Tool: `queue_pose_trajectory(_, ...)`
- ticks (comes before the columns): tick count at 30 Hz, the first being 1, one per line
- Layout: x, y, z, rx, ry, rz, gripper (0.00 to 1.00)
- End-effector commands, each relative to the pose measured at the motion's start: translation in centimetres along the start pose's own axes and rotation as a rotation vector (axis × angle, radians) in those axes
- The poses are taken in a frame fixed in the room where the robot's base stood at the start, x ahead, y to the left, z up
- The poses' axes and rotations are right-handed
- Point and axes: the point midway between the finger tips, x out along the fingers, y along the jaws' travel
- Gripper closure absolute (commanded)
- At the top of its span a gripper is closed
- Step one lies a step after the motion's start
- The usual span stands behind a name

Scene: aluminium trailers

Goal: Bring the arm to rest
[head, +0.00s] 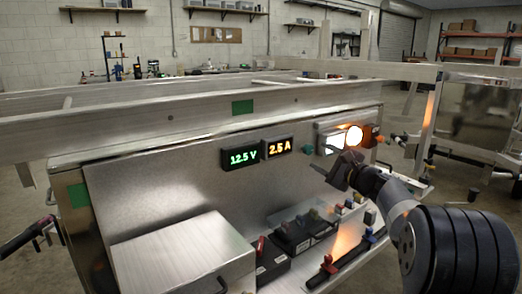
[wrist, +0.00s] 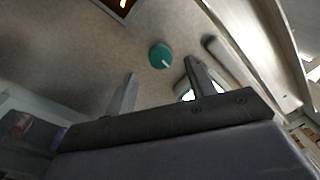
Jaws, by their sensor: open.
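My gripper (head: 340,172) is at the right of the head view, in front of the metal panel of the trailer (head: 165,185). In the wrist view its two fingers stand apart with nothing between them, so my gripper (wrist: 160,68) is open and empty. A round teal knob (wrist: 160,55) shows beyond the fingertips in the wrist view. The same teal knob (head: 307,149) sits on the panel left of my gripper in the head view. I cannot tell the exact gap between fingers and panel. My arm reaches in from the lower right.
A voltage display (head: 241,153) reads 12.5 V and a current display (head: 279,145) reads 2.5 A. A bright round lamp (head: 355,136) glows behind my gripper. A metal box (head: 185,250) and a black battery (head: 270,262) stand below. Metal rails run above the panel.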

Motion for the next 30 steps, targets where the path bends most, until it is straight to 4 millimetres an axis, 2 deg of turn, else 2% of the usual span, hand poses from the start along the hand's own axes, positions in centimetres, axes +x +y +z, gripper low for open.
queue_pose_trajectory(1, -1.2, -0.1, -0.1, 0.0, 0.004, -0.002, 0.48)
queue_pose_trajectory(9, -6.5, -0.1, 0.0, 0.001, 0.003, -0.003, 0.48)
queue_pose_trajectory(12, -3.6, 0.2, 0.0, 0.0, -0.004, 0.002, 0.48)
queue_pose_trajectory(25, 4.8, 0.1, 0.1, 0.001, -0.003, 0.0, 0.48)
queue_pose_trajectory(30, 4.8, -0.5, 0.3, 0.088, 0.007, 0.002, 0.48)
